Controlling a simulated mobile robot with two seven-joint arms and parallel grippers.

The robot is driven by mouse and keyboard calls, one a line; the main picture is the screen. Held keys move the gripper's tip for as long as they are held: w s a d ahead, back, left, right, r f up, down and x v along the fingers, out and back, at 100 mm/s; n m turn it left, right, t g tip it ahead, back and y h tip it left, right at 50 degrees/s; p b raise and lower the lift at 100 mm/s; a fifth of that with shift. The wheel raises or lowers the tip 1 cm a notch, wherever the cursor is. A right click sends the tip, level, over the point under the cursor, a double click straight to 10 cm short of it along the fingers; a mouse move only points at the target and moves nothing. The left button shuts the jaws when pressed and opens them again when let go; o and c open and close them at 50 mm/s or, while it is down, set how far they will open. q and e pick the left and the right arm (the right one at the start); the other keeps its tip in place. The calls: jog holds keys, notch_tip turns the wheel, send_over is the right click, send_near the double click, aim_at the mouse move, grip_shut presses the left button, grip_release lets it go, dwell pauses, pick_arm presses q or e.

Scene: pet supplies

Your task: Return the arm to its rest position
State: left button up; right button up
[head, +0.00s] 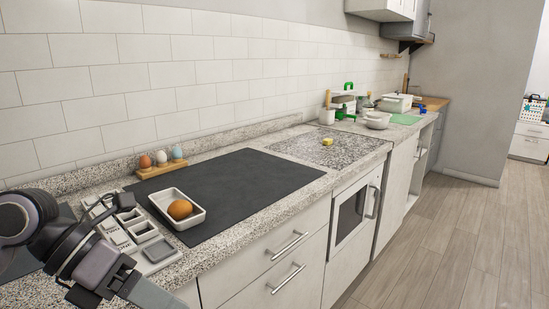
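My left arm (88,262) comes in at the lower left, in front of the counter's near left corner. Its dark joints and grey links run down to the bottom edge of the picture. My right arm and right gripper are outside the picture.
Beside my arm are a grey compartment tray (158,251) and a white dish (169,197) holding a brown ball (180,209). A wooden holder (158,170) carries several egg-shaped things. The dark mat (250,190) is mostly clear. A yellow block (327,142) lies further right.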

pick_arm(q)
jog(key=s+d+r+n+h+p, duration=0.1)
jog(key=d+r+n+h, duration=0.2)
jog(key=d+n+h, duration=0.5)
jog(key=w+a+f+n+t+p, duration=0.2)
jog(key=w+a+f+n+t, duration=0.25)
jog(key=n+t, duration=1)
jog(key=a+f+n+t+y, duration=0.1)
jog(key=a+f+n+y, duration=0.2)
jog(key=f+n+y, duration=0.3)
jog(key=a+f+n+t+y, duration=0.1)
jog(key=a+f+n+y, duration=0.2)
jog(key=f+n+y, duration=0.3)
jog(key=s+a+f+n+g+y, duration=0.1)
jog(key=s+f+n+g, duration=0.1)
jog(key=s+f, duration=0.4)
jog(key=s+f+n+g+y+p, duration=0.1)
jog(key=s+f+n+g+y, duration=0.1)
jog(key=s+f, duration=0.4)
notch_tip(320, 180, down, 5)
jog(key=shift+s+a+f+n+g, duration=0.15)
jog(key=shift+a+n+g, duration=0.2)
jog(key=shift+n+g, duration=0.65)
